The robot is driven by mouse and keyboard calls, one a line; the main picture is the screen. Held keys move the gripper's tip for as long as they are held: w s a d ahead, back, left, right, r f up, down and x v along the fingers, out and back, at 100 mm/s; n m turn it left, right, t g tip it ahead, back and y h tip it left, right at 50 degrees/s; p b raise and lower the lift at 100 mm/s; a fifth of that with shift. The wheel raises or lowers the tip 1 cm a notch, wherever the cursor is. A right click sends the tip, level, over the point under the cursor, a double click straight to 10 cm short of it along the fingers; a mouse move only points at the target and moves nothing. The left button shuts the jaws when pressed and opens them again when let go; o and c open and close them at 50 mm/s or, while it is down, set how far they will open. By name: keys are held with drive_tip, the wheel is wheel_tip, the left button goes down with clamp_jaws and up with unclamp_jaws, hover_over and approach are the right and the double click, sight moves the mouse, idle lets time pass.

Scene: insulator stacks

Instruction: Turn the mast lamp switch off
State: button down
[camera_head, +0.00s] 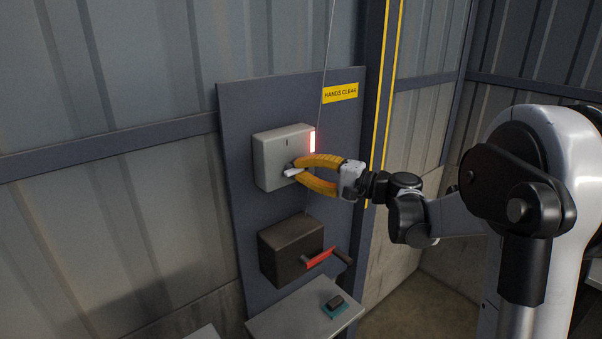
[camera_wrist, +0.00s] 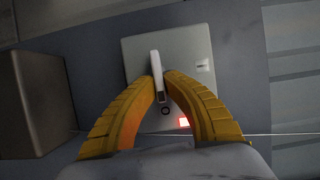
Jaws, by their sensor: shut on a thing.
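The mast lamp switch is a light grey box (camera_head: 280,160) on a dark wall panel, with a lit red lamp (camera_head: 312,142) on its right edge. A pale lever (camera_head: 292,171) sticks out of its front. My gripper (camera_head: 297,167) has yellow curved fingers and is shut on the lever. In the wrist view the box (camera_wrist: 195,48) fills the upper middle, and the lever (camera_wrist: 156,66) lies between my fingertips (camera_wrist: 162,78). The red lamp (camera_wrist: 184,122) also glows there. My fingers hide part of the box face.
A dark box (camera_head: 288,245) with a red-handled crank (camera_head: 320,258) is mounted below the switch. A small grey shelf (camera_head: 290,318) under it holds a dark block on a teal base (camera_head: 335,306). A yellow sign (camera_head: 340,93) and a thin cord (camera_head: 325,70) are near the switch.

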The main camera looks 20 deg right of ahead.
idle(0.4)
drive_tip(key=c, duration=1.5)
unclamp_jaws()
drive_tip(key=v, duration=1.2)
drive_tip(key=shift+a, duration=0.1)
